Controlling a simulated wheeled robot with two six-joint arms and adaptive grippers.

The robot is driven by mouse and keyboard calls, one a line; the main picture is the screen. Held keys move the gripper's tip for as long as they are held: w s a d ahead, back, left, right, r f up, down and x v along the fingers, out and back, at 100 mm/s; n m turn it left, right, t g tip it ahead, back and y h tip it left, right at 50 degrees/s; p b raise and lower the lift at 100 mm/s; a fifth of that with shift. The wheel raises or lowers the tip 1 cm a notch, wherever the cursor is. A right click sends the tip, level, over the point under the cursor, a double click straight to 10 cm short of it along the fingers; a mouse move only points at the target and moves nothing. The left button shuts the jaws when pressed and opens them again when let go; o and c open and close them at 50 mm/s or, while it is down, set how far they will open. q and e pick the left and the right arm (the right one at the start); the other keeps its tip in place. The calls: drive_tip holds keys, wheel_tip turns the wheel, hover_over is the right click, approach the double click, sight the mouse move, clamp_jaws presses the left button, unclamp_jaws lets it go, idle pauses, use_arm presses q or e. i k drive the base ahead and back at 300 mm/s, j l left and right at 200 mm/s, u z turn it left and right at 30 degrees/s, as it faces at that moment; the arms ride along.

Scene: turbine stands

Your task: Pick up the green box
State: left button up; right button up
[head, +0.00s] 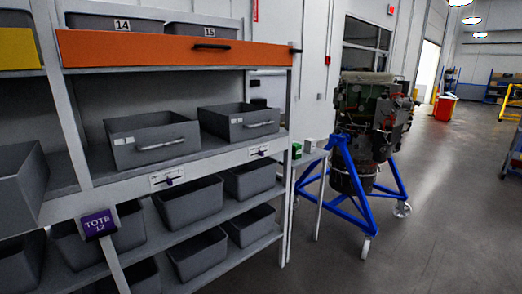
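A small green box (296,150) sits near the left end of a narrow stand or ledge (318,156), just past the right end of the shelving. It is small in the head view, and its lower part is hard to make out. A small white box (309,145) stands to its right on the same surface. Neither of my grippers shows in the head view.
A shelving unit (215,159) with several grey bins and an orange drawer (170,48) fills the left. A turbine (370,115) on a blue wheeled stand (349,180) is right of the boxes. Grey floor (440,220) is open at the right.

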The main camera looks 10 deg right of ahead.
sight(296, 148)
drive_tip(key=i+l+u, duration=0.15)
drive_tip(key=i+l, duration=0.15)
drive_tip(key=i+l+u, duration=0.3)
drive_tip(key=i+l, duration=0.15)
drive_tip(key=l, duration=0.25)
drive_tip(key=i+l+u, duration=0.15)
drive_tip(key=l, duration=0.25)
drive_tip(key=i+l+u, duration=0.1)
drive_tip(key=i+l, duration=0.2)
drive_tip(key=i+l+u, duration=0.15)
drive_tip(key=l, duration=0.35)
